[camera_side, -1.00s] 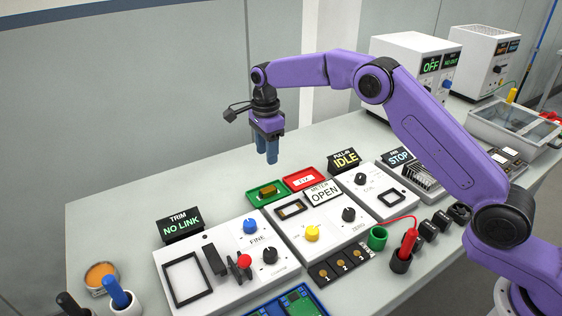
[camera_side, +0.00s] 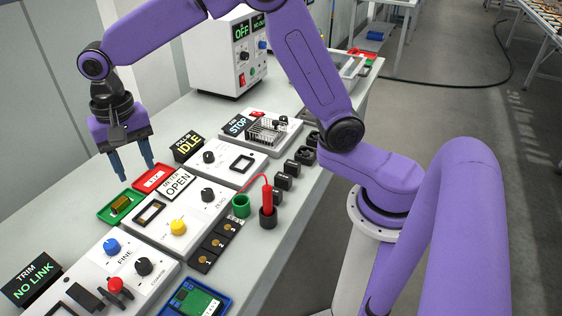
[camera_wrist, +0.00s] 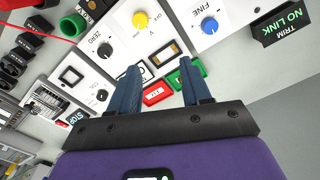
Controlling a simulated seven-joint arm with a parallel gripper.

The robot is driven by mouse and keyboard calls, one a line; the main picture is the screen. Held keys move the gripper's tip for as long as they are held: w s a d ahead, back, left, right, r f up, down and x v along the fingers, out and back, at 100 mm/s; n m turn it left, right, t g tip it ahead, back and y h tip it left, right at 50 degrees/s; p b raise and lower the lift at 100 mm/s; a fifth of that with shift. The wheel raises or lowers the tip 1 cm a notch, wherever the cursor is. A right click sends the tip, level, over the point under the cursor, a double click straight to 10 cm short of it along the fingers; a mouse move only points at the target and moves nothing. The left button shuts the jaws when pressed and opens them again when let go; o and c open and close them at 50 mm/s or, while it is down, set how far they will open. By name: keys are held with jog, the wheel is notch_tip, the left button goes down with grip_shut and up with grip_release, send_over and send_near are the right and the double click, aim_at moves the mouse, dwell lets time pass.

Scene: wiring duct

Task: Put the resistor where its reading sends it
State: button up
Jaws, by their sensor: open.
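The resistor (camera_side: 121,204), a brown-gold block, lies in the green tray (camera_side: 107,215) beside the meter panel. A red tray (camera_side: 139,178) with a white label sits just behind it. The meter (camera_side: 175,185) display reads OPEN, and the framed slot (camera_side: 150,212) on its panel looks empty. My gripper (camera_side: 134,170) is open and empty, fingers pointing down above the trays. In the wrist view my gripper (camera_wrist: 160,72) shows the red tray (camera_wrist: 157,93) between its fingers. The green tray (camera_wrist: 179,80) there is partly hidden by a finger.
A numbered black strip (camera_side: 215,245), a green cup (camera_side: 241,206) and a red probe (camera_side: 267,200) stand in front. A white OFF unit (camera_side: 225,60) stands behind.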

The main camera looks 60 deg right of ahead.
jog(key=s+d+n, duration=0.5)
jog(key=s+n, duration=0.1)
jog(key=s, duration=0.3)
jog(key=s+d+f+n, duration=0.1)
jog(key=s+d+n, duration=0.4)
jog(key=s, duration=0.5)
jog(key=s+d+n, duration=0.5)
jog(key=s+n, duration=0.1)
jog(key=s, duration=0.4)
jog(key=shift+d+f+n, duration=0.3)
jog(key=shift+d+f, duration=0.05)
